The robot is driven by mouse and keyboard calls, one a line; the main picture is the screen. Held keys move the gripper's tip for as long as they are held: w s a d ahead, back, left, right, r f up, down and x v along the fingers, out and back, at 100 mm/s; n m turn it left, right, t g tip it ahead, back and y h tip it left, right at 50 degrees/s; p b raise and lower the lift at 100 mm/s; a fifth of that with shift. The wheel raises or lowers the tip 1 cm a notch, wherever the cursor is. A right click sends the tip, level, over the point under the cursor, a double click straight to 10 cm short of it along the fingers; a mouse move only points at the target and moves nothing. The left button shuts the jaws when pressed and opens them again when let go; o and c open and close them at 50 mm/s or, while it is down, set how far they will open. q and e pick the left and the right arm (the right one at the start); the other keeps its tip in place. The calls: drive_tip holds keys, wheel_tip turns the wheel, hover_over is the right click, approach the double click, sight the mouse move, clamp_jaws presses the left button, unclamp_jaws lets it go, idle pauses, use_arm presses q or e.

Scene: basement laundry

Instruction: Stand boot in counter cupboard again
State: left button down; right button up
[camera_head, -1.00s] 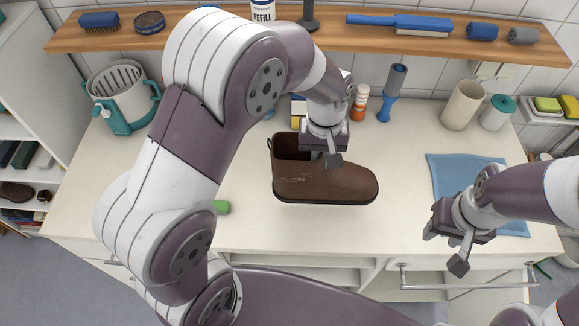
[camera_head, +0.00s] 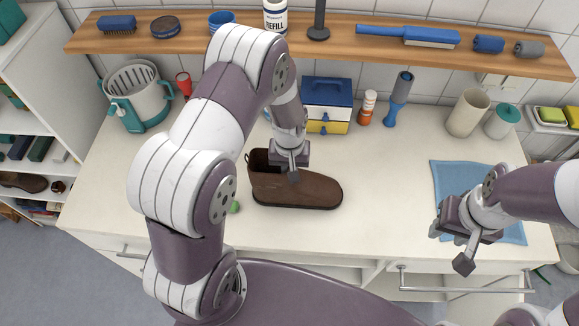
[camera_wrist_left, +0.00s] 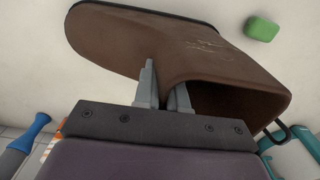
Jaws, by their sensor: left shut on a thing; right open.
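A brown ankle boot (camera_head: 300,190) with a dark sole is upright at the middle left of the white counter, its toe pointing right. I cannot tell whether its sole touches the counter. My left gripper (camera_head: 292,172) is shut on the boot's upper edge. In the left wrist view the fingers (camera_wrist_left: 164,88) pinch the rim beside the dark opening of the boot (camera_wrist_left: 180,50). My right gripper (camera_head: 455,248) is open and empty at the counter's front right, by the blue cloth. Below the counter's front edge, an open cupboard space (camera_head: 345,270) shows partly; my own body hides much of it.
A blue cloth (camera_head: 450,176) lies at the right. A blue-and-yellow box (camera_head: 327,103), an orange-and-white bottle (camera_head: 367,108) and a blue-handled tool (camera_head: 397,100) stand at the back. A green block (camera_head: 235,207) lies left of the boot. The counter's middle right is clear.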

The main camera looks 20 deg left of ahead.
use_arm(q)
drive_tip(key=shift+s, duration=0.1)
drive_tip(key=c, duration=1.6)
unclamp_jaws()
drive_tip(key=shift+f, duration=0.15)
drive_tip(key=o, duration=0.4)
